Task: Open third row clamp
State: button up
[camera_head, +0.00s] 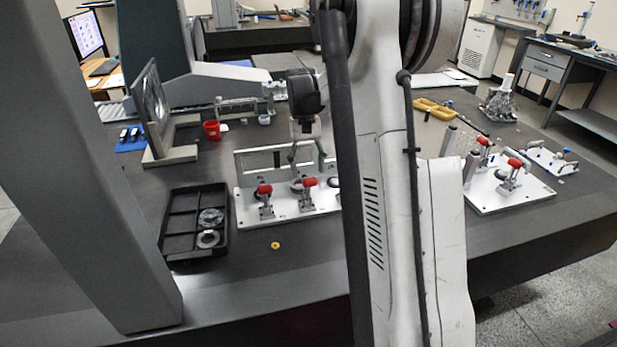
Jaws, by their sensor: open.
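A white fixture plate (285,214) lies on the dark table and carries toggle clamps with red handles. One clamp (264,190) is at its left, and another clamp (308,183) is near its middle. My arm hides the right end of this plate. A second white plate (510,194) on the right carries two more red-handled clamps, one at the back (485,142) and one in front (515,163). My gripper (307,160) points down over the back of the left plate, behind the middle clamp. It is open and looks empty; I cannot tell whether it touches anything.
A black compartment tray (170,225) with round metal parts is left of the plate. A small yellow piece (276,246) lies in front. The front table strip is mostly clear.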

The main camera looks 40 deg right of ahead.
jog(key=a+v, duration=0.1)
jog(key=v, duration=0.7)
jog(key=shift+d+r, duration=0.15)
jog(key=shift+d, duration=0.35)
